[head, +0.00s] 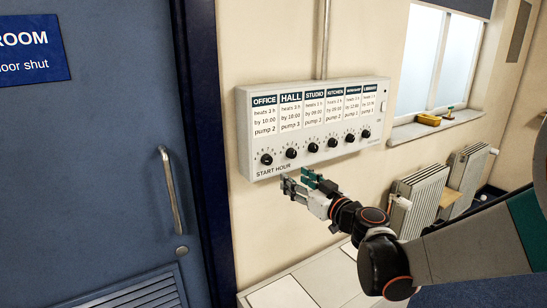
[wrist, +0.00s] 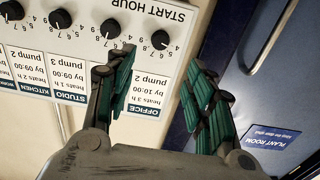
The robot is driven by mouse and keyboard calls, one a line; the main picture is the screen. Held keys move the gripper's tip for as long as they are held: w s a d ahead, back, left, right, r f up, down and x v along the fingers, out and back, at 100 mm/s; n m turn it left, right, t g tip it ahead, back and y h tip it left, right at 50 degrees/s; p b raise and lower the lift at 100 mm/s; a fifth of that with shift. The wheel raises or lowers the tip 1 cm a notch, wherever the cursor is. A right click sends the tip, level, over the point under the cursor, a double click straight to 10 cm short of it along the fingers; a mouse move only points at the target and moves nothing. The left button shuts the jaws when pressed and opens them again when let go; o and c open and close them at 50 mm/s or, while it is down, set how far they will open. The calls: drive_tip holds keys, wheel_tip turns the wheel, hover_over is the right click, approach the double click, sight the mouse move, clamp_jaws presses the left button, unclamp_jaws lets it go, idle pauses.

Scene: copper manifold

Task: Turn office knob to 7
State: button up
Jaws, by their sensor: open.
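The office knob (head: 266,159) is a small black dial at the left end of the knob row on a pale wall panel (head: 244,130), under the OFFICE card (head: 264,115). The wrist view is upside down, and there the office knob (wrist: 160,40) appears between and beyond my fingertips. Its pointer is too small to read surely. My gripper (head: 298,182) is open and empty, with green finger pads, in front of the panel's lower edge, below and right of the office knob. In the wrist view my gripper (wrist: 163,60) has its fingers apart, not touching the knob.
The hall knob (head: 291,153) sits close beside the office knob, with several more knobs to the right. A blue door (head: 110,150) with a handle (head: 171,190) stands left. A white-topped surface (head: 325,275) lies below; radiators (head: 420,200) stand at right.

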sight(269, 161)
drive_tip(key=b+x, duration=0.3)
drive_tip(key=x, duration=1)
drive_tip(key=shift+w+a, duration=0.2)
drive_tip(key=shift+a, duration=0.05)
drive_tip(key=c, duration=1.1)
